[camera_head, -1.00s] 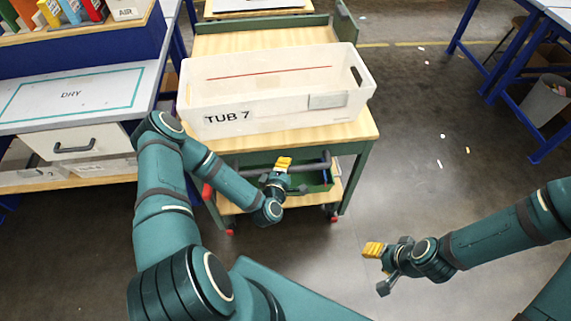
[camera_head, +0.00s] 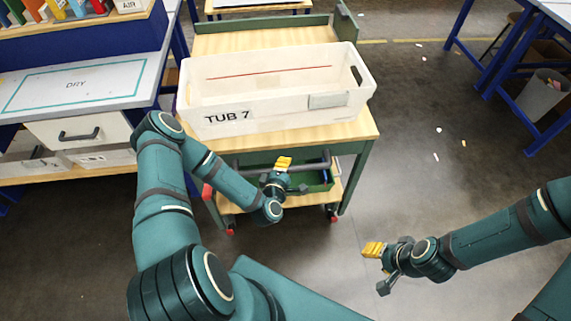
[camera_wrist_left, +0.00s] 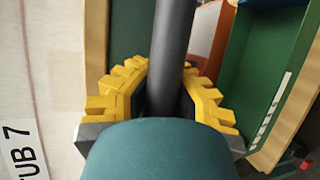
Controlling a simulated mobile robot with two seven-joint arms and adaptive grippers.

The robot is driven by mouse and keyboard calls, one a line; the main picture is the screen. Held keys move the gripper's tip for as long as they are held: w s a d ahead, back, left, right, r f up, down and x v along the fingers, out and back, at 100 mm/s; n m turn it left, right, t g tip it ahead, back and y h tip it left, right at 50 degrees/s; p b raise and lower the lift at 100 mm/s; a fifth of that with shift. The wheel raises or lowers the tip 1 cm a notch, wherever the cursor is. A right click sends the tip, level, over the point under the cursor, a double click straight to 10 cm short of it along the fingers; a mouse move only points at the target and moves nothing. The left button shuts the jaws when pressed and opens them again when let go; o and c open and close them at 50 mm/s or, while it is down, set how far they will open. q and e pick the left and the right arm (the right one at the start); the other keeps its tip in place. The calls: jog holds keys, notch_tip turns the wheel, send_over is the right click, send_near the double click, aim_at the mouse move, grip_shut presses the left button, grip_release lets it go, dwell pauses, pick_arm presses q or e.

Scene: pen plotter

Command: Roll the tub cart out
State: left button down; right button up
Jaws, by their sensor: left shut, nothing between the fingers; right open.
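The tub cart (camera_head: 357,135) has a wooden top, a green frame and red-trimmed casters. A white tub (camera_head: 280,115) labelled TUB 7 stands on top. The cart's dark handle bar (camera_head: 312,166) runs along its near side. My left gripper (camera_head: 283,164) is at this bar, shut. In the left wrist view, the bar (camera_wrist_left: 174,45) runs between the yellow fingers (camera_wrist_left: 165,97); I cannot see a firm grip on it. My right gripper (camera_head: 374,250) is open and empty, over the floor to the right of the cart.
A bench with a DRY mat (camera_head: 75,85) and a drawer (camera_head: 80,132) stands close at the cart's left. A blue-legged table and a grey bin (camera_head: 541,95) are at the right. The floor (camera_head: 410,120) right of the cart is open, with small scraps.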

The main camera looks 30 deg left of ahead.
pick_arm(q)
jog(key=c, duration=0.8)
grip_release()
jog(key=v, duration=0.7)
jog(key=shift+s, duration=0.25)
jog(key=shift+r, duration=0.1)
jog(key=d+f+m+g+h, duration=0.2)
jog(key=d+m+g+h, duration=0.35)
jog(key=d+m, duration=0.4)
jog(key=s+d+r+m+g, duration=0.1)
jog(key=s+d+m+g, duration=0.1)
jog(key=s+m+g, duration=0.2)
jog(key=s+d+r+m+g+h, duration=0.1)
jog(key=s+d+r+m+g, duration=0.1)
jog(key=s+m+g, duration=0.2)
jog(key=shift+s+d+m+g, duration=0.35)
jog(key=shift+s+m, duration=0.55)
jog(key=shift+m, duration=0.05)
